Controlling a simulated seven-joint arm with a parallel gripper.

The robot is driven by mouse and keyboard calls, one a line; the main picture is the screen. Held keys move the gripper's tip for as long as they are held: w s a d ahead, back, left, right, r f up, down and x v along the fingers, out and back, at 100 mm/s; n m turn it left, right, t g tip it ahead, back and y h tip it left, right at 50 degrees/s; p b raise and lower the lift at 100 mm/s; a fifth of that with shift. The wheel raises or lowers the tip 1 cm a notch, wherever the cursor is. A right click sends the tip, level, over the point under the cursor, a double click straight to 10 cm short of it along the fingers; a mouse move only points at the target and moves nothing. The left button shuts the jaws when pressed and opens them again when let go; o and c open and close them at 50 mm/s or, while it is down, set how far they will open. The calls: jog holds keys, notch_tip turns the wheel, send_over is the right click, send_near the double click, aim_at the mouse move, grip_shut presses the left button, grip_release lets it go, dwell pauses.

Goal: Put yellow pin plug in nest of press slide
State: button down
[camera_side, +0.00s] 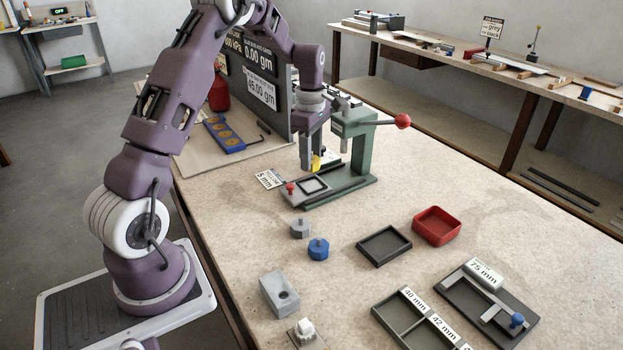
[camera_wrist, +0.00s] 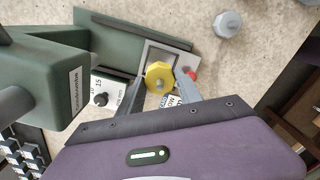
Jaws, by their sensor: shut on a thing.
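My gripper (camera_side: 311,157) is shut on the yellow pin plug (camera_side: 316,163), which hangs above the press slide at the foot of the green press. The press slide (camera_side: 296,196) is a grey plate with a red knob (camera_side: 290,187) and a dark-framed square nest (camera_side: 314,186). In the wrist view the plug covers part of the nest frame (camera_wrist: 184,56). The height of the gap under the plug is hard to judge.
The green press (camera_side: 352,130) with its red-ball lever (camera_side: 402,121) stands close to my gripper. A grey plug (camera_side: 300,228) and a blue plug (camera_side: 318,248) stand in front. A dark tray (camera_side: 384,260) and a red tray (camera_side: 457,212) lie to the right.

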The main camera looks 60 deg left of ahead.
aim_at(312, 186)
notch_tip(312, 186, down, 6)
jog(key=shift+r, duration=0.25)
jog(key=shift+f, duration=0.15)
jog(key=c, duration=0.8)
grip_release()
